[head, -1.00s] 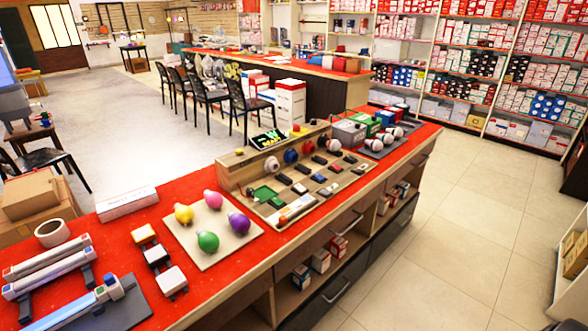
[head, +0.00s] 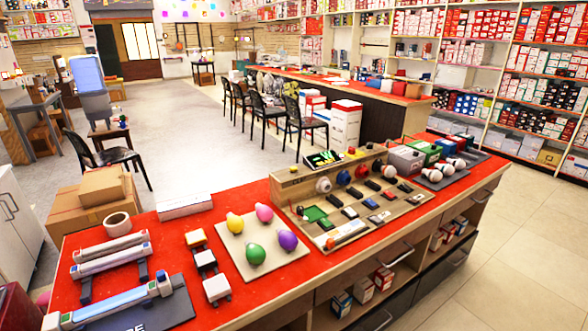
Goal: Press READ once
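No button clearly marked READ can be made out. A dark mat (head: 172,312) lies on the red counter at the bottom left, with pale letters partly cut off by the lower edge. A white and blue tube-shaped device (head: 112,304) lies across it. A wooden panel (head: 292,188) in the middle carries a small black display (head: 323,160) with green and yellow marks, round coloured knobs or bulbs, and several dark and pale switches; their labels are too small to read. Neither of my grippers is in view.
The red counter (head: 180,243) also bears a board (head: 234,262) with coloured bulbs, small block-like switches (head: 206,262), tube lamps (head: 110,246), a tape roll (head: 117,225) and grey boxes (head: 406,159). Cardboard boxes (head: 92,216) and chairs stand behind it. The tiled floor at right is clear.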

